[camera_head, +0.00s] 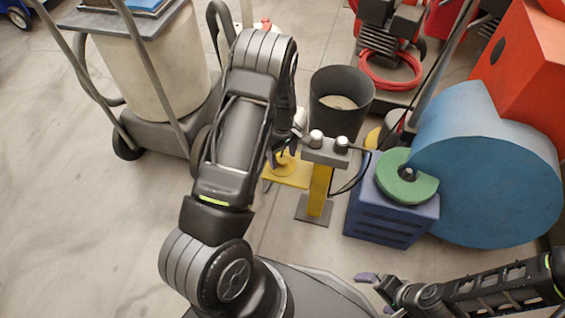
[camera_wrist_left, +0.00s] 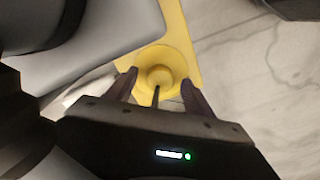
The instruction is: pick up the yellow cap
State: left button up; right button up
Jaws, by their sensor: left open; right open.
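A round yellow piece with a raised centre, which looks like the yellow cap (camera_head: 285,166), is low down on a flat yellow plate (camera_head: 292,180). In the left wrist view the round yellow piece (camera_wrist_left: 161,66) shows beyond and between the fingertips. My left gripper (camera_head: 284,152) is open and points down above it, with nothing held. In the left wrist view its two dark fingers (camera_wrist_left: 158,84) stand apart. I cannot tell the gap in height to the yellow piece. My right gripper (camera_head: 374,290) is open and empty at the lower right, far from it.
Right of my left gripper stands a yellow post (camera_head: 319,190) with a grey crossbar (camera_head: 326,152) and silver knobs. A dark bucket (camera_head: 340,110) is behind it. A blue crate (camera_head: 390,215) bears a green ring (camera_head: 400,188). A cart (camera_head: 150,75) is at left. The left floor is clear.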

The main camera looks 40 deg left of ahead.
pick_arm(q)
jog(key=shift+c, duration=0.3)
grip_shut()
dwell(0.5)
